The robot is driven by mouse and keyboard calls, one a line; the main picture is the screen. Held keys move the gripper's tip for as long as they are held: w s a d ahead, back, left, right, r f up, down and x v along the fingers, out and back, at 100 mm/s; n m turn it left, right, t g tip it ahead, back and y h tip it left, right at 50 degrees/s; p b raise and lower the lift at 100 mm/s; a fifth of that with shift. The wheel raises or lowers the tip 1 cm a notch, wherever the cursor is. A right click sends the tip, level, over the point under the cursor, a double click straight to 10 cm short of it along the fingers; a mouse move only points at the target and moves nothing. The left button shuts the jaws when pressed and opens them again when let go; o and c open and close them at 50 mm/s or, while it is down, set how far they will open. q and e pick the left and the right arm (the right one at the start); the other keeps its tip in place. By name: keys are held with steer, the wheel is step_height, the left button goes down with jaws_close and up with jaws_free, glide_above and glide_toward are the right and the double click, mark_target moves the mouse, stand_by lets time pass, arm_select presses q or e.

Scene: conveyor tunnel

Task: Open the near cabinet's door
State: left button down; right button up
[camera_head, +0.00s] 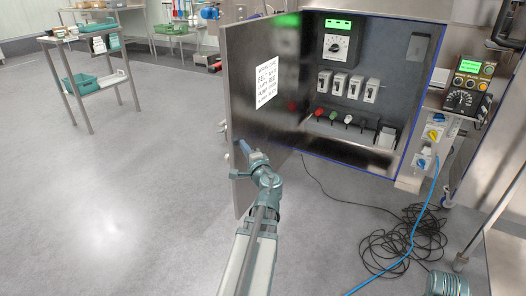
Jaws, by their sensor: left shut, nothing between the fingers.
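The near cabinet (398,90) stands at the upper right with its front open. Its metal door (262,50) is swung out wide to the left, with its inner face and a white printed label (267,82) showing. Inside are a dial unit with a green display (338,42), several switches (340,84) and coloured buttons (333,116). My left gripper (244,148) is shut and empty. It overlaps the door's inner face near its free edge, low down; I cannot tell whether it touches. My right gripper is not in view.
A control box with a dial and green display (467,85) is to the right of the cabinet. A blue hose (411,244) and tangled black cables (402,240) lie on the floor below. A trolley with teal bins (80,83) stands far left. The left floor is clear.

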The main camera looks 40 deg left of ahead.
arm_select(q)
steer(key=shift+s+a, duration=0.2)
steer(key=shift+a, duration=0.35)
steer(key=shift+s+a, duration=0.15)
steer(key=shift+a, duration=0.35)
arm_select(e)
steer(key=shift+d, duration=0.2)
